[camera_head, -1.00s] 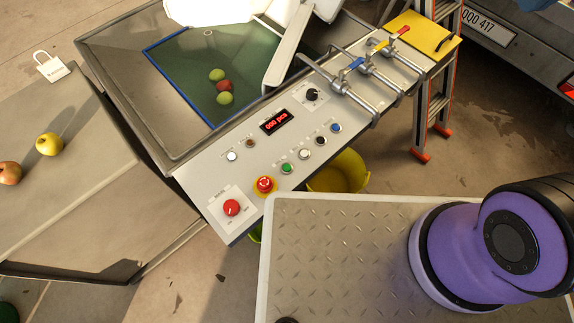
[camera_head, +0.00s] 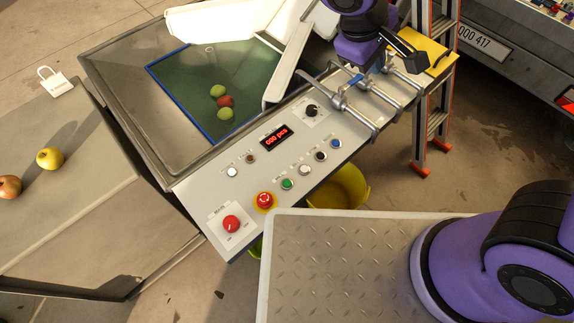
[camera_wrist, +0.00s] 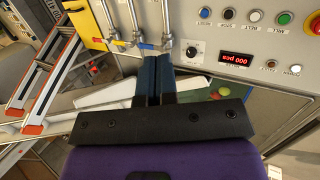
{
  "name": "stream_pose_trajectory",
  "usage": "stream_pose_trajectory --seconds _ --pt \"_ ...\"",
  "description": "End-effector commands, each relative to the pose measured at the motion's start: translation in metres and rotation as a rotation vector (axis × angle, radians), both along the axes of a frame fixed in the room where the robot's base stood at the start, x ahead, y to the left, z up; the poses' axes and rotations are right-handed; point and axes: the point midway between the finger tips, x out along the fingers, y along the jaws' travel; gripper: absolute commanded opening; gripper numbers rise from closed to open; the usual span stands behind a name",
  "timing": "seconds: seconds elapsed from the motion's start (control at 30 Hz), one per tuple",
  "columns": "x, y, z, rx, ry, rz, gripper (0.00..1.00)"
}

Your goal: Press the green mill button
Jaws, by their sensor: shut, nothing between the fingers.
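The green button (camera_head: 287,184) sits on the sloping grey control panel, between the red emergency stop (camera_head: 264,201) and a white button (camera_head: 303,170). In the head view, my purple wrist hangs over the valves at the top right, and my fingertips are hard to make out. The gripper is well apart from the green button.
Pipe valves (camera_head: 340,86) with handles stand at the panel's right end. A black button (camera_head: 320,156), blue button (camera_head: 335,143), black knob (camera_head: 312,110), red display (camera_head: 276,136) and red rotary switch (camera_head: 231,224) share the panel. A ladder (camera_head: 430,110) stands at right.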

Motion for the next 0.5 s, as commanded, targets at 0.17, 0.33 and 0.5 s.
stream_pose_trajectory --seconds 0.17,0.33,0.5 --pt "-0.005 0.034 -0.037 -0.09 0.017 0.133 0.0" --pt "-0.014 0.064 -0.073 -0.17 0.023 0.255 0.0" --pt "-0.028 0.091 -0.11 -0.246 0.025 0.386 0.0"
